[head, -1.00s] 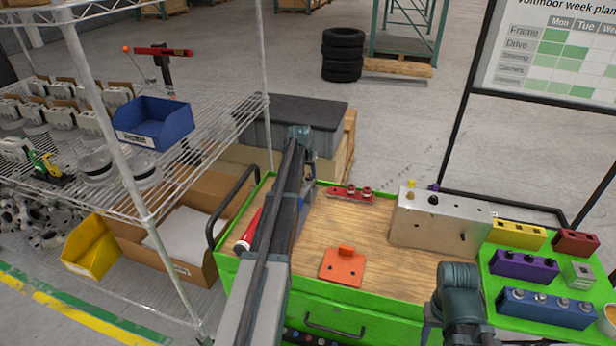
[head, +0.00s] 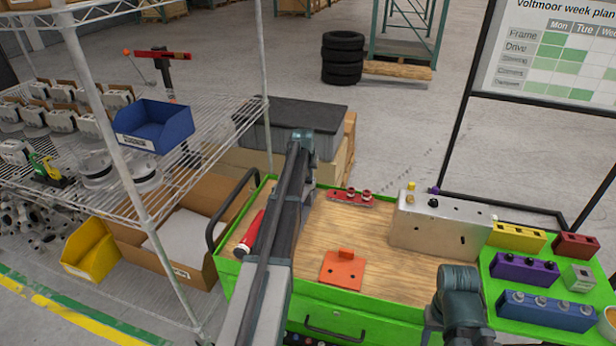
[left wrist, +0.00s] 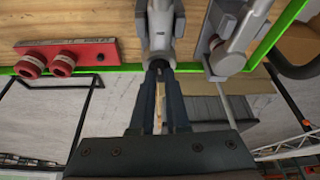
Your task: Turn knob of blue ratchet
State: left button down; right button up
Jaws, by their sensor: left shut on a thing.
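In the left wrist view my left gripper (left wrist: 159,72) is shut, its two dark fingers close together at the near end of a grey part (left wrist: 160,28) over the wooden bench top. A second grey piece with a lever-like arm (left wrist: 236,35) sits to the right of it, apart from the fingers. I cannot tell which grey part belongs to the blue ratchet, as little blue shows. In the head view my left arm covers the work spot and hides its fingertips. Part of my right arm shows at the lower right, without its gripper.
A red block with two knobs (head: 350,197) lies at the bench's back edge. An orange plate (head: 342,270) lies in front and a metal block (head: 436,240) stands to the right. A red-and-white cylinder (head: 248,236) lies left of my arm. Bare wood (head: 390,285) is between them.

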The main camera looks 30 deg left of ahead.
pick_arm(q)
jog(key=n, duration=0.2)
jog(key=n+g+y, duration=0.1)
jog(key=n, duration=0.1)
jog(key=shift+w+d, duration=0.15)
jog(key=shift+d, duration=0.05)
jog(key=n+g+y, duration=0.1)
jog(key=n, duration=0.3)
jog(key=shift+w, duration=0.2)
jog(key=n+g, duration=0.1)
jog(key=n, duration=0.3)
jog(key=shift+w+d+g+y, duration=0.1)
jog(key=shift+w+g+y, duration=0.05)
jog(key=shift+g+y, duration=0.25)
jog(key=shift+w+n+g, duration=0.1)
jog(key=shift+n+g, duration=0.7)
jog(key=shift+n, duration=1.4)
jog(key=c, duration=0.9)
grip_release()
